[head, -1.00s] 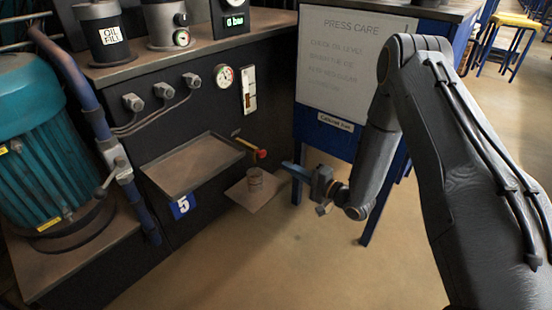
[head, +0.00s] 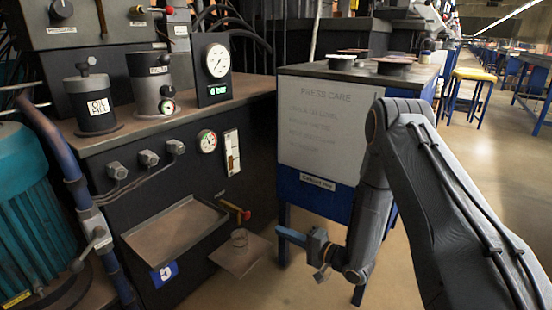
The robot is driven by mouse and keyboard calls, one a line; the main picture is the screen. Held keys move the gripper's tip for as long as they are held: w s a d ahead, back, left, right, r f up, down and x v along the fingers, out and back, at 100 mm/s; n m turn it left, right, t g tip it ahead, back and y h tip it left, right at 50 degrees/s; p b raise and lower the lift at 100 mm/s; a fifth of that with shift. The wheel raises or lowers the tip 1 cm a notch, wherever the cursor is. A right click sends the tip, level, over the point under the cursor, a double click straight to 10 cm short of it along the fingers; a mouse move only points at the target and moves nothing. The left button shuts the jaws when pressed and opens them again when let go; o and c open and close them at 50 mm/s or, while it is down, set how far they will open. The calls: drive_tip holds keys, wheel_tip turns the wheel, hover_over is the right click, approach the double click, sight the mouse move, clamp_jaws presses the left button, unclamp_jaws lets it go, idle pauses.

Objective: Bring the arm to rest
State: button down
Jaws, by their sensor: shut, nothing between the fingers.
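My gripper (head: 284,236) is in the head view, low and right of centre, at the end of my dark grey arm (head: 400,150). Its blue fingers point left and look closed together, with nothing held. I see no contact with anything, though the exact gap cannot be told.
A machine cabinet (head: 210,160) with a tray (head: 175,232) stands at left. A "PRESS CARE" board (head: 325,125) fronts the table at centre. A teal motor (head: 25,220) is far left. Floor (head: 430,65) at right is partly open.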

drive_tip(key=w+a+r+n+g+h, duration=0.1)
drive_tip(key=w+a+r+n+h, duration=0.25)
drive_tip(key=a+r+h, duration=0.35)
drive_tip(key=s+d+r+n+g+h, duration=0.1)
drive_tip(key=s+r+n+g+h, duration=0.15)
drive_tip(key=s+r, duration=0.45)
drive_tip(key=s+r+n+g+h, duration=0.15)
drive_tip(key=s+r, duration=0.25)
drive_tip(key=s, duration=0.8)
drive_tip(key=s+d+r+n+g, duration=0.1)
drive_tip(key=s+r+n+g, duration=0.2)
drive_tip(key=s, duration=0.9)
drive_tip(key=s+r+n+g+h, duration=0.1)
drive_tip(key=s+r+n+g, duration=0.25)
drive_tip(key=s, duration=0.85)
drive_tip(key=d+r+m+h+p, duration=0.1)
drive_tip(key=d+r+m+p, duration=0.2)
drive_tip(key=d+r+p, duration=0.7)
drive_tip(key=d+r+m+p, duration=0.4)
drive_tip(key=d+r+p, duration=0.6)
drive_tip(key=p, duration=1.4)
wheel_tip(320, 180, up, 6)
drive_tip(key=shift+d+f+t+h, duration=0.1)
drive_tip(key=shift+d+t+h, duration=0.1)
drive_tip(key=shift+t+h, duration=0.2)
